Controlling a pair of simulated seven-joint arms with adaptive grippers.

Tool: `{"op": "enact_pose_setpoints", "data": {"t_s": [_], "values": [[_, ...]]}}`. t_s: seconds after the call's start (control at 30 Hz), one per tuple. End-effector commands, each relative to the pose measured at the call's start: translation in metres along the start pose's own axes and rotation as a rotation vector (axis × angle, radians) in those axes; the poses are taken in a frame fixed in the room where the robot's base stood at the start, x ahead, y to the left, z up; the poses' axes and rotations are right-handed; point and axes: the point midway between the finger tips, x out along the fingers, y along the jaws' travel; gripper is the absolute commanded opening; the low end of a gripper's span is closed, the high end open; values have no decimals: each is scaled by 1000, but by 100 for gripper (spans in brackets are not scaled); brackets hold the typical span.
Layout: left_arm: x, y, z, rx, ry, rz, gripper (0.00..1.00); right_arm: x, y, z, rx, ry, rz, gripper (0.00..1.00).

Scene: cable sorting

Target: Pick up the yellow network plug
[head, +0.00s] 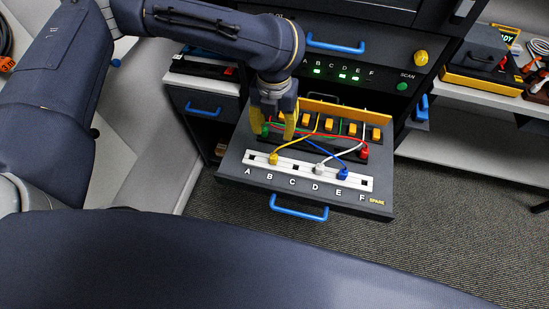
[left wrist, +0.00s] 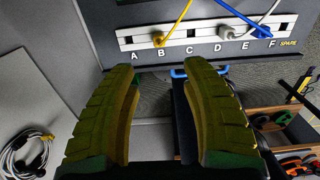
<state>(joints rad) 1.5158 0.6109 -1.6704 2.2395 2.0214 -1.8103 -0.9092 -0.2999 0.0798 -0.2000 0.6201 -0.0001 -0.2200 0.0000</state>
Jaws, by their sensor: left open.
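The yellow network plug (head: 273,158) sits upright in the white socket strip (head: 256,160) by the letter B, with a yellow cable running up from it. It also shows in the left wrist view (left wrist: 159,41), beyond my fingertips. My left gripper (head: 278,130) is open, its two yellow fingers pointing down over the drawer, behind the plug and above the cables. In the left wrist view the fingers (left wrist: 160,72) are apart with nothing between them. I cannot tell the exact height of the fingertips. My right gripper is not in view.
A white plug (head: 319,168) and a blue plug (head: 342,174) stand farther right in the strip. A red plug (head: 364,152) is in the dark rear row, where several cables cross. The drawer's blue handle (head: 299,210) is at the front. Shelves with tools stand at right.

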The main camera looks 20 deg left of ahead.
Motion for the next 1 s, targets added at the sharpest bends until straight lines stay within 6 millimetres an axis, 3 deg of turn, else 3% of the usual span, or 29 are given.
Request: {"op": "enact_pose_setpoints", "data": {"t_s": [0.6, 1.0], "values": [[92, -1, -1, -3, 3, -2, 47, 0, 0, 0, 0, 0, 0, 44], [112, 0, 0, -3, 1, -2, 47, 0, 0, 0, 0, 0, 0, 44]]}}
